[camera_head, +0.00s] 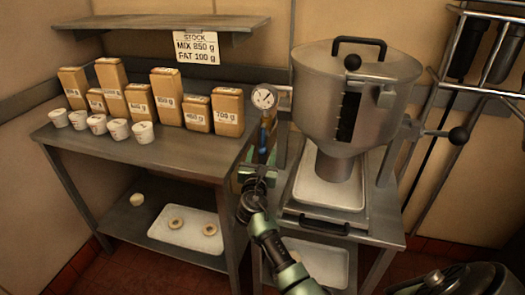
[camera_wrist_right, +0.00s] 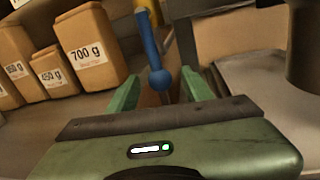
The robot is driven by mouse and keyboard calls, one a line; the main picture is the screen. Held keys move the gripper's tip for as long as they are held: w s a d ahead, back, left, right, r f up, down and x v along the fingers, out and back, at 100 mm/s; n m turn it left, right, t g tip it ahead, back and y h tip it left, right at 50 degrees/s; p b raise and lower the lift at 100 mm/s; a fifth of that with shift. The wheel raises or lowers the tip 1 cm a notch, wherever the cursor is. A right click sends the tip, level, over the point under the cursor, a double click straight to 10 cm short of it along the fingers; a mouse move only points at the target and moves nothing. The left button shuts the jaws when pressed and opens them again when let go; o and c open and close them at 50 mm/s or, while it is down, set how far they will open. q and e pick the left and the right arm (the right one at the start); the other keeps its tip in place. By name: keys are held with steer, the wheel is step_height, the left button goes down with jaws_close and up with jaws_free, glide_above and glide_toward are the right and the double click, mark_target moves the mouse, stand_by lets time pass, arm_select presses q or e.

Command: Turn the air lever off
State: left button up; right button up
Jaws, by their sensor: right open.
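The air lever (camera_head: 263,136) is a blue handle below the round pressure gauge (camera_head: 264,97), between the left table and the hopper stand. In the right wrist view the blue lever (camera_wrist_right: 151,45) stands nearly upright with a ball end (camera_wrist_right: 160,79) at its lower end. My right gripper (camera_head: 256,172) is just below the lever. In the right wrist view its two green fingers (camera_wrist_right: 161,84) are open, one on each side of the ball, with gaps visible. My left gripper is not in view.
A steel hopper (camera_head: 330,105) stands on the right over a white tray (camera_head: 318,190). Labelled brown packages (camera_head: 168,97) and several white cups (camera_head: 97,124) stand on the left table (camera_head: 150,160). The 700 g package (camera_wrist_right: 88,42) is close left of the lever.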

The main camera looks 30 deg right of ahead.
steer(key=shift+x, duration=1.05)
jaws_close()
stand_by(0.7)
